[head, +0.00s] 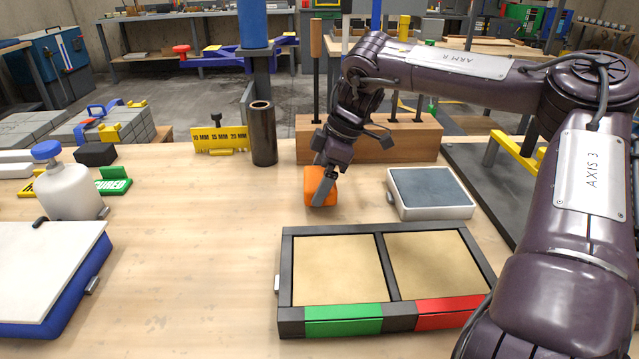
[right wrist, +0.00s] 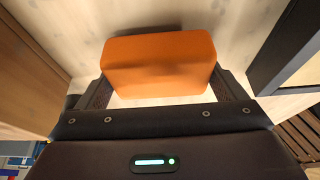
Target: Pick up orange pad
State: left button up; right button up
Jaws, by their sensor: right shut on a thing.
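The orange pad (head: 313,187) is a small orange block at the middle of the workbench, in front of the wooden tool block. My right gripper (head: 323,192) reaches down to it, with a finger across its near right side. In the right wrist view the orange pad (right wrist: 160,64) sits between the two fingers of my right gripper (right wrist: 163,92), which is shut on it. I cannot tell whether the pad touches the bench or is just above it. My left gripper is not in view.
A wooden block (head: 400,140) with upright tools stands behind the pad, and a dark cylinder (head: 264,134) behind left. A grey-topped white box (head: 430,192) is to the right. A two-part tray (head: 285,262) with green and red labels lies in front.

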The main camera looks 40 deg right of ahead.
aim_at(319, 177)
notch_tip(319, 177, up, 7)
jog(key=shift+f+p, duration=0.2)
jog(key=shift+p, duration=0.4)
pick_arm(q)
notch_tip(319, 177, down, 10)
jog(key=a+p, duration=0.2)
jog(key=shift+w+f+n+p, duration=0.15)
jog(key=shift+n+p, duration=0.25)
pick_arm(e)
notch_tip(319, 177, up, 12)
jog(key=shift+f, duration=0.15)
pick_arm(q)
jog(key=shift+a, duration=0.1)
